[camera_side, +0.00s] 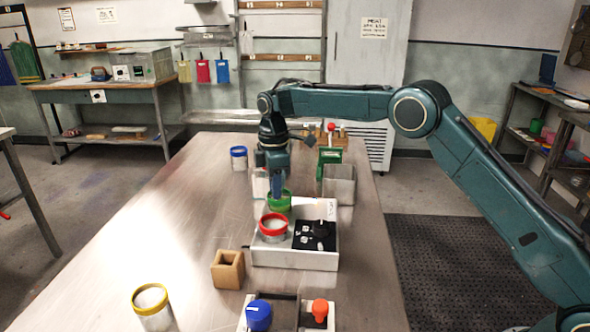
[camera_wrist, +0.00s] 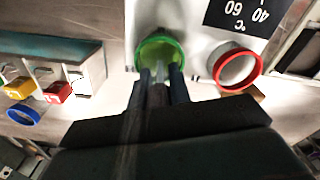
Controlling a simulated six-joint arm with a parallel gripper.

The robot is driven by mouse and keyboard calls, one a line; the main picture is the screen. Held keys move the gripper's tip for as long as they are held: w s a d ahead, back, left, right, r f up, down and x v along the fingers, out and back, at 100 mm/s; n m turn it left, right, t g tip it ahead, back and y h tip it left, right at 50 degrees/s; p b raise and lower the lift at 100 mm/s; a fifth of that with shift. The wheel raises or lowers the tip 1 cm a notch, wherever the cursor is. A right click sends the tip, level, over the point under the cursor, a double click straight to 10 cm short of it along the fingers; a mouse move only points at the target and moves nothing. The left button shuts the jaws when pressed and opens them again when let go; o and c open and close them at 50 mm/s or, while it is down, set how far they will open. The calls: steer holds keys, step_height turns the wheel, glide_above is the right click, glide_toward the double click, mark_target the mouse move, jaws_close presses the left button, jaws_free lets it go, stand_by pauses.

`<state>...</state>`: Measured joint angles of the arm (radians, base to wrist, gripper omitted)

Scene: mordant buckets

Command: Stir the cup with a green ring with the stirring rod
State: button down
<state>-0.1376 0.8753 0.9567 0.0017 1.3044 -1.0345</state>
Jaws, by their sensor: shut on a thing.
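The cup with the green ring (camera_side: 279,204) stands at the back left of a white hotplate unit, behind the cup with the red ring (camera_side: 272,229). In the wrist view the green ring (camera_wrist: 160,40) lies just beyond my fingertips. My gripper (camera_side: 276,186) points down over this cup. In the wrist view my gripper (camera_wrist: 161,80) is shut on the thin grey stirring rod (camera_wrist: 158,73), which reaches toward the cup's mouth. The rod's lower end is hard to make out, so I cannot tell how deep it sits. The red-ringed cup (camera_wrist: 238,68) is close by.
The white unit (camera_side: 295,260) has a black dial panel. A wooden holder (camera_side: 228,271), a yellow-ringed cup (camera_side: 152,306) and a blue-ringed cup (camera_side: 239,158) stand on the table. A metal container (camera_side: 340,186) is at the right. The table's left side is mostly clear.

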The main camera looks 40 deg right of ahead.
steer(key=shift+s+f, duration=0.25)
steer(key=shift+s+d, duration=0.1)
steer(key=shift+d, duration=0.65)
steer(key=shift+d+r, duration=0.1)
step_height(320, 180, up, 8)
steer(key=shift+a, duration=0.2)
stand_by(1.2)
stand_by(2.4)
steer(key=shift+r, duration=1.4)
